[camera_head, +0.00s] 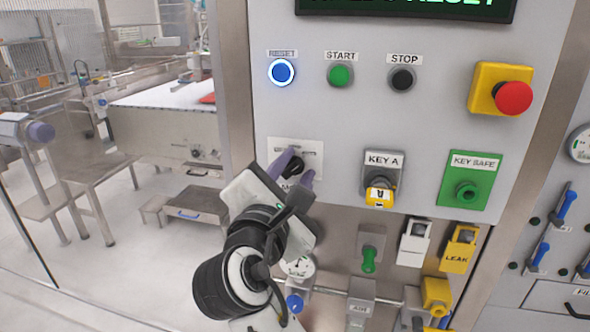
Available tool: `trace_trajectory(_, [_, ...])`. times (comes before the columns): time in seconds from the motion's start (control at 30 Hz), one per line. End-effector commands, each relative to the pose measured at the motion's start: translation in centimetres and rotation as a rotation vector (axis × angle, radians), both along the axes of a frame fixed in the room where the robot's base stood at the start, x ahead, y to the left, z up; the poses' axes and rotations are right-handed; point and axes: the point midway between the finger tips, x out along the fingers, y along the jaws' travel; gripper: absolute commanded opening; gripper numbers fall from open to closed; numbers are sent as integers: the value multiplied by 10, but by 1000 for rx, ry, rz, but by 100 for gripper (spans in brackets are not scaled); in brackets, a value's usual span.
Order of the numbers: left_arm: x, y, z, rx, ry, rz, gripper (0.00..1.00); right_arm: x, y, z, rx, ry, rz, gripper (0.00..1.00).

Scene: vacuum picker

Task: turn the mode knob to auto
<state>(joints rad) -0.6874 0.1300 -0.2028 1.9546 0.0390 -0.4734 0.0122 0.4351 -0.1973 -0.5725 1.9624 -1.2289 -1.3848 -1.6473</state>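The mode knob (293,167) is a black selector on a pale square plate (313,150) at the left of the grey control panel. My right gripper (294,170) reaches up to it from below, with one purple finger on each side of the knob. The fingers stand apart; whether either touches the knob is hard to tell. The gripper body hides the lower part of the plate and most of its lettering, so the knob's setting cannot be read. My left gripper is not in view.
Above are a lit blue button (281,72), a green START button (340,75), a black STOP button (402,79) and a red emergency button (513,97). To the right are the KEY A switch (381,180) and green KEY SAFE plate (470,180). Valves and tags hang below.

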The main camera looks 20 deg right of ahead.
Motion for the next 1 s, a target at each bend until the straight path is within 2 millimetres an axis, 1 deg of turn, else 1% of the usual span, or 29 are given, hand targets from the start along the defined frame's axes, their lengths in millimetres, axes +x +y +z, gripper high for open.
trace_trajectory(0.13, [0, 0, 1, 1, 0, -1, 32, 0, 0, 2, 0, -2, 0, 31])
trace_trajectory(0.23, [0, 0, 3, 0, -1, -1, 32, 0, 0, 12, 2, -4, 1, 31])
trace_trajectory(0.27, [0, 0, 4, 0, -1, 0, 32, 0, 0, 17, 2, -4, 1, 31])
trace_trajectory(0.5, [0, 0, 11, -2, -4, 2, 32, 0, 1, 64, 3, -6, 1, 31])
trace_trajectory(0.6, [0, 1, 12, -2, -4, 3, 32, 0, 1, 81, 3, -5, 1, 31])
trace_trajectory(0.7, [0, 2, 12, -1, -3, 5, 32, 0, 0, 93, 3, -3, 0, 31])
trace_trajectory(0.83, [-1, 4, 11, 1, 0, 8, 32, 0, 0, 99, 1, -1, 0, 31])
trace_trajectory(1.0, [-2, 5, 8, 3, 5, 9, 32, 0, 0, 100, 0, 0, 0, 31])
